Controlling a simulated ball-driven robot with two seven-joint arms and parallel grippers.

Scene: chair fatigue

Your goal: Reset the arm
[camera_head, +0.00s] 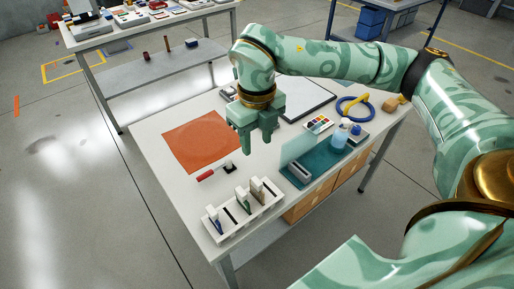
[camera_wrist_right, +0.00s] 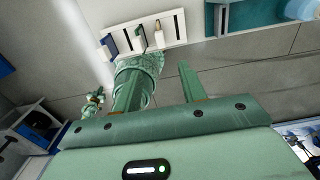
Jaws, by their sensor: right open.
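My right arm reaches in from the right in the head view, bent at the elbow. Its right gripper (camera_head: 257,145) points down above the white table (camera_head: 165,128), near the right edge of the orange mat (camera_head: 200,140). The two fingers are apart with nothing between them. In the right wrist view the fingers of the right gripper (camera_wrist_right: 158,85) also stand apart and empty. My left gripper does not show in the head view. Green patterned parts of my body show behind the fingers in the wrist view.
A white slotted rack (camera_head: 243,211) holding several items stands at the front edge. A red-handled tool (camera_head: 207,175) lies behind it. A teal tray (camera_head: 306,169) with a clear upright panel, a bottle (camera_head: 340,135) and a blue ring (camera_head: 355,108) are to the right. A second table (camera_head: 150,40) stands behind.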

